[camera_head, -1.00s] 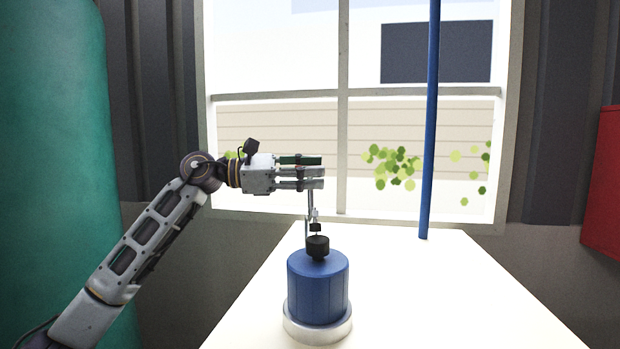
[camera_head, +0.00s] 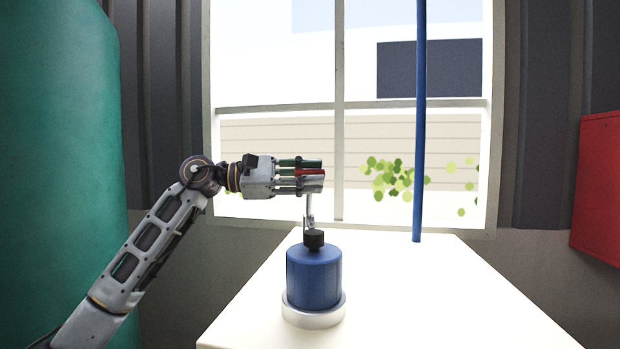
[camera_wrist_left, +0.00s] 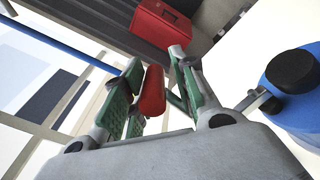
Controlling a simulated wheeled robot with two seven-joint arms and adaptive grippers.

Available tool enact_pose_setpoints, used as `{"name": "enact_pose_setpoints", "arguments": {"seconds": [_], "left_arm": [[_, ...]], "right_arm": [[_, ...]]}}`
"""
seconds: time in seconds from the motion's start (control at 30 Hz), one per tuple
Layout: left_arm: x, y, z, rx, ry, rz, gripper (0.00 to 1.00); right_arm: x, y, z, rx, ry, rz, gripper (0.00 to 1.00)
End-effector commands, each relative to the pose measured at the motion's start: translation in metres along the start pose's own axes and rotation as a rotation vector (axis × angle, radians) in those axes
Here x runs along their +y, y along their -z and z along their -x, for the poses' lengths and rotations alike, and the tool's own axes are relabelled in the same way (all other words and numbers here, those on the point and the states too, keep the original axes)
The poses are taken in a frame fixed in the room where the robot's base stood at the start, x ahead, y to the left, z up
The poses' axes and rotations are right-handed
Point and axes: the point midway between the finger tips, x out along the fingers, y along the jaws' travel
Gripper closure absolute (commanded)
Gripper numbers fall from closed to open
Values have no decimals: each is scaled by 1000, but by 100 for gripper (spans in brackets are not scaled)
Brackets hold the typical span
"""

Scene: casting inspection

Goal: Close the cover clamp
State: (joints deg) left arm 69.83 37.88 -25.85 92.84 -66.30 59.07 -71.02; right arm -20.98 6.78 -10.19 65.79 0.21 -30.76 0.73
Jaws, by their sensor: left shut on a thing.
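The blue cylinder-shaped casting (camera_head: 314,277) stands upright on a pale round base (camera_head: 313,317), with a black cap (camera_head: 314,239) on top. It also shows at the right of the left wrist view (camera_wrist_left: 292,100). The clamp's metal linkage (camera_head: 309,212) rises just behind the cap up to my fingers. The clamp's red handle (camera_wrist_left: 152,92) lies between the green finger pads of my left gripper (camera_wrist_left: 158,75). In the head view my left gripper (camera_head: 308,175) is shut on this handle, above the casting. The fingers hide much of the clamp. My right gripper is out of view.
The white table (camera_head: 420,295) is clear around the casting. A thin blue pole (camera_head: 419,130) stands at its far edge, before the window. A red box (camera_head: 598,190) is on the right, and a large green cylinder (camera_head: 60,160) is on the left.

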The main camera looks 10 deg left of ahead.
Motion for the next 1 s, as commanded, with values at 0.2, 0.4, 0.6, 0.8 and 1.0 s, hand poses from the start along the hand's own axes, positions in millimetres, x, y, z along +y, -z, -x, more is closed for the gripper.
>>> {"name": "enact_pose_setpoints", "arguments": {"seconds": [0.2, 0.4, 0.6, 0.8, 1.0], "left_arm": [[-5, 4, -2, 6, 13, 4, 100], [-5, 5, -2, 6, 14, 5, 64], [-4, 3, -2, 4, 10, 4, 45], [-2, 2, -1, 1, 7, 3, 45], [-2, 1, 3, 1, 5, 3, 45]], "right_arm": [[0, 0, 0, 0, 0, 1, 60], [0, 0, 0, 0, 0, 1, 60], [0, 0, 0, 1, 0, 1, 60], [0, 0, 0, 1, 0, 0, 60], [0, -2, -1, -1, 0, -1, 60]]}}
